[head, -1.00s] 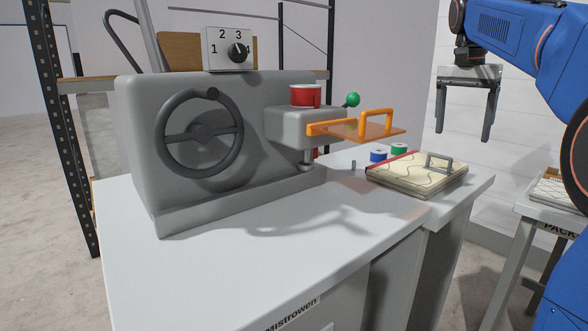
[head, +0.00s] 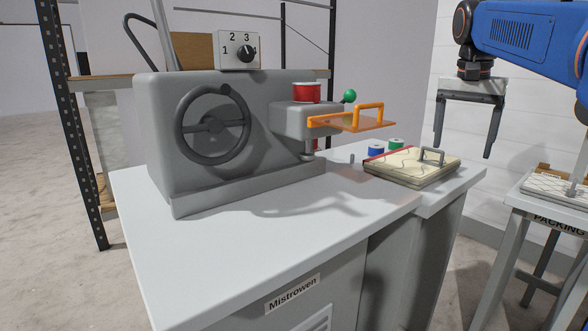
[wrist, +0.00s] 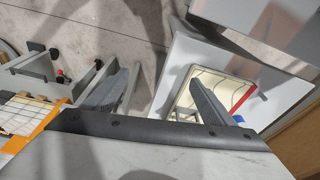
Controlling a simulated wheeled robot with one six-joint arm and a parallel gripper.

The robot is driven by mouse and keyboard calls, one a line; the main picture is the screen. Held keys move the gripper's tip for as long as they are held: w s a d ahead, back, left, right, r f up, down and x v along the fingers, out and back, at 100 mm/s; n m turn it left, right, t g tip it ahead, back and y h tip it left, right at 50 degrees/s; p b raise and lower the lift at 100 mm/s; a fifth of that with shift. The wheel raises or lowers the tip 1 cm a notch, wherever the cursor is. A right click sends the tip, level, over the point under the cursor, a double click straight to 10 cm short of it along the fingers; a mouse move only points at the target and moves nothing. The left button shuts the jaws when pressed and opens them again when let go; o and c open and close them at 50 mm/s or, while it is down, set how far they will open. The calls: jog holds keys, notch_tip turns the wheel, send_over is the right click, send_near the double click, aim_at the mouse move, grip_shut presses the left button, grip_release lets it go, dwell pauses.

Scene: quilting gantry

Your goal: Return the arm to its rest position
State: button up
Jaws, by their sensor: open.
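My gripper (head: 463,148) hangs at the upper right of the head view, its two grey fingers pointing down and spread wide, with nothing between them. My blue arm runs above it to the right edge. In the head view the gripper is to the right of the grey quilting machine (head: 180,125) and above the table. In the wrist view its fingers (wrist: 155,100) are apart, and a framed quilt piece (wrist: 215,85) lies below, partly hidden by the right finger.
A packing table (head: 560,214) stands at right.

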jog(key=s+a+f+n+t, duration=0.1)
jog(key=s+a+f+n, duration=0.2)
jog(key=s+f, duration=0.6)
jog(key=s+a+f+n+t, duration=0.1)
jog(key=s+a+f+n, duration=0.2)
jog(key=s+f, duration=0.6)
jog(key=s+a+f+n+t+y, duration=0.1)
jog(key=s+a+f, duration=0.3)
jog(key=s+f, duration=0.5)
notch_tip(320, 180, down, 4)
jog(key=shift+a+f+n, duration=0.1)
jog(key=shift+a+n, duration=0.1)
jog(key=shift+n, duration=0.7)
